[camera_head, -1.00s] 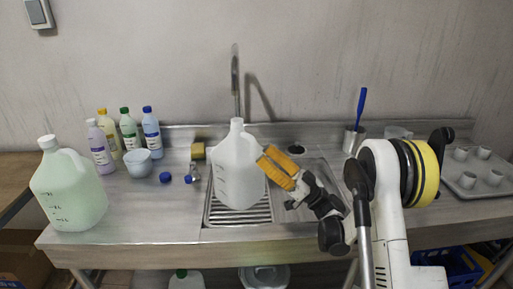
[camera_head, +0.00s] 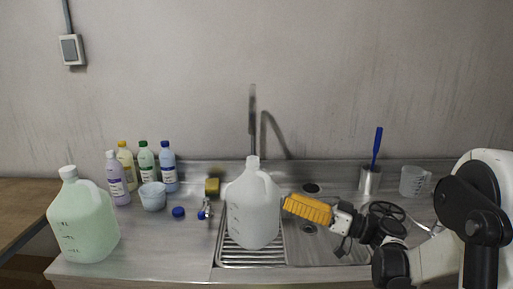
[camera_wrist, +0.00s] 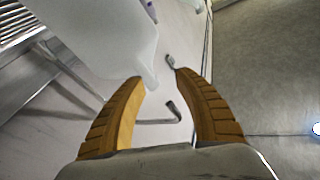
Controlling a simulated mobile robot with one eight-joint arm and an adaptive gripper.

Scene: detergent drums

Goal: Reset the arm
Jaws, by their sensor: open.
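My gripper (camera_head: 290,205) has orange-yellow fingers and is in front of the sink, just right of a translucent white jug (camera_head: 252,212). The jug stands upright over the ribbed drainer (camera_head: 245,258) at the sink. In the wrist view my gripper (camera_wrist: 158,82) has its two fingers spread apart with nothing held between them. The white jug (camera_wrist: 100,30) shows at the upper left there, close to the left fingertip. I cannot tell whether they touch.
A green-filled jug (camera_head: 85,222) stands at the counter's left. Several small bottles (camera_head: 146,165), a bowl (camera_head: 153,197), a blue cap (camera_head: 178,212) and a yellow sponge (camera_head: 212,187) are behind. A steel cup (camera_head: 370,182) and clear measuring jug (camera_head: 413,181) are right. A faucet (camera_head: 252,125) rises behind.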

